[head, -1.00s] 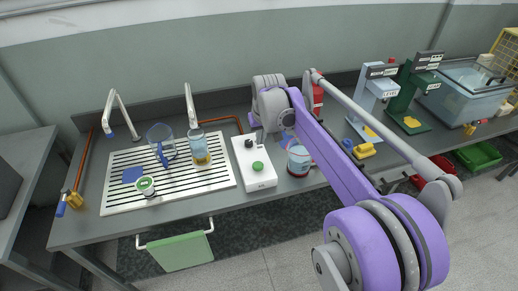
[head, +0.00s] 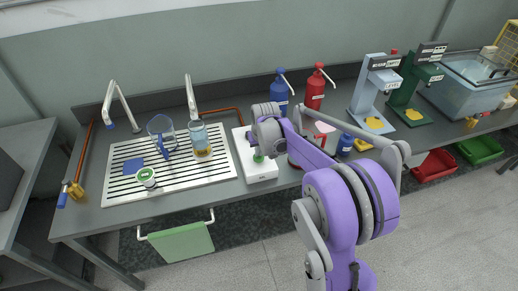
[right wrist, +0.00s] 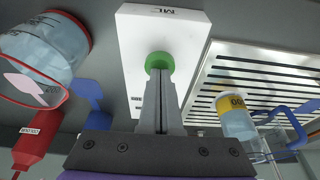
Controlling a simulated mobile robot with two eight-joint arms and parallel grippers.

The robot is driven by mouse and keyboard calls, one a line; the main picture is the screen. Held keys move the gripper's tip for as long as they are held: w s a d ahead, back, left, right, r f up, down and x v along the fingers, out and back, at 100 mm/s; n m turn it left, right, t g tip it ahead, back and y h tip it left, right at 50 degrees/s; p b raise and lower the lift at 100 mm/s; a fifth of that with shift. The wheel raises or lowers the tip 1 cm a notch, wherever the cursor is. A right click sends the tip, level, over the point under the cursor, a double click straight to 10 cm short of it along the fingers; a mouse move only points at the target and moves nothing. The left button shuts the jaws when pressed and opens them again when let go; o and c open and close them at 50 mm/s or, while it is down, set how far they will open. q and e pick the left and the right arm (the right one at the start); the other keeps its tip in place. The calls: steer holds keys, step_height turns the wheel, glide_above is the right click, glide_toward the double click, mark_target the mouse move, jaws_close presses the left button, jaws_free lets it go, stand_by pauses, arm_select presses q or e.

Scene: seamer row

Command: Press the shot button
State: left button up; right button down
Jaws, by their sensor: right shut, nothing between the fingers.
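The white box (head: 262,174) stands on the counter just right of the slatted drain tray. Its green round button (head: 258,157) is partly covered by my right gripper in the head view. In the right wrist view the white box (right wrist: 136,40) is straight ahead, with the green button (right wrist: 159,61) in front of my fingertips. My right gripper (right wrist: 161,76) is shut and empty, its tips overlapping the button's edge. I cannot tell whether they touch it. My left gripper is not in view.
A red-rimmed clear container (right wrist: 47,52) stands close beside the box. The drain tray (head: 118,190) holds a jug and glass (head: 201,140). Blue (head: 279,93) and red (head: 314,90) pump bottles stand behind. Two stands (head: 370,88) are further right.

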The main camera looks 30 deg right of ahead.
step_height(320, 180, down, 2)
steer(key=shift+f+b, duration=0.1)
steer(key=shift+b, duration=0.65)
steer(key=shift+s, duration=0.15)
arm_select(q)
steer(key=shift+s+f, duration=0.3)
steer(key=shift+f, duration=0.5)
arm_select(e)
steer(key=shift+r+p, duration=0.4)
steer(key=shift+r, duration=0.25)
steer(key=r+p, duration=0.1)
steer(key=r, duration=0.2)
steer(key=shift+w+r+p, duration=0.2)
steer(key=shift+r+p, duration=0.05)
steer(key=shift+p, duration=0.15)
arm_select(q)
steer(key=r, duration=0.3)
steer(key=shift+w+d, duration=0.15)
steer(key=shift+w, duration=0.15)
arm_select(e)
steer(key=v, duration=0.9)
steer(key=shift+s+r, duration=0.25)
steer(key=shift+r, duration=0.1)
steer(key=shift+a, duration=0.1)
